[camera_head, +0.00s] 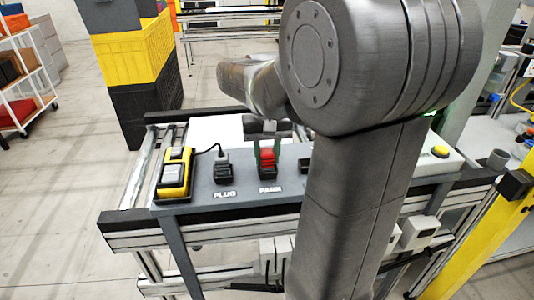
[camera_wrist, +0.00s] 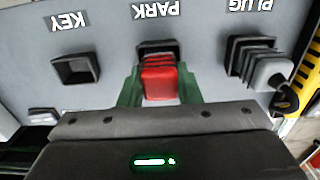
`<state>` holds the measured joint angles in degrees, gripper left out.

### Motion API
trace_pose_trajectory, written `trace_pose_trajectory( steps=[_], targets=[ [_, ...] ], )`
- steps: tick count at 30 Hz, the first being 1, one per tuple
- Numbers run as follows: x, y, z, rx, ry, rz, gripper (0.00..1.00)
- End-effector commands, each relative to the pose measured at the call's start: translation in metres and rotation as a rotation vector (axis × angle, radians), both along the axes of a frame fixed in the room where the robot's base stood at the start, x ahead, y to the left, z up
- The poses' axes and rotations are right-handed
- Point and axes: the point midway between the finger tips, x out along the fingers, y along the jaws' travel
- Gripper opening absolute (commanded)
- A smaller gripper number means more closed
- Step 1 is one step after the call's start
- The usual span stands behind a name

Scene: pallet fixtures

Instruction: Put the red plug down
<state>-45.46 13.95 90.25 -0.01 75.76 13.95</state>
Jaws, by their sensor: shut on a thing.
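The red plug (camera_head: 267,157) is upright at the socket marked PARK on the grey panel (camera_head: 240,190). In the wrist view the red plug (camera_wrist: 160,78) stands between my gripper's green fingers, and my gripper (camera_wrist: 159,88) is shut on it. The PARK socket (camera_wrist: 146,47) shows its black rim behind the plug; the plug hides the rest, so I cannot tell how deep it sits. My gripper (camera_head: 267,150) points down over PARK in the head view.
A grey plug with a cable sits in the PLUG socket (camera_wrist: 235,55), beside a yellow device (camera_head: 174,175). The KEY socket (camera_wrist: 76,69) is empty. Stacked crates (camera_head: 135,60) stand behind left.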

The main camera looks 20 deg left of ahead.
Motion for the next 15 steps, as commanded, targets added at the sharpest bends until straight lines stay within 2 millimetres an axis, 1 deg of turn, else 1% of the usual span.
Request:
trace_pose_trajectory(
  steps=[3,4,6,7,15],
  targets=[
    [0.0,0.0,-0.0036,0.0,0.0,0.0,0.07],
    [0.0,0.0,-0.0031,0.0,0.0,0.0,0.34],
    [0.0,0.0,-0.0027,0.0,0.0,0.0,0.48],
    [0.0,0.0,-0.0027,0.0,0.0,0.0,0.52],
    [0.0,0.0,-0.0017,0.0,0.0,0.0,0.52]
  ],
)
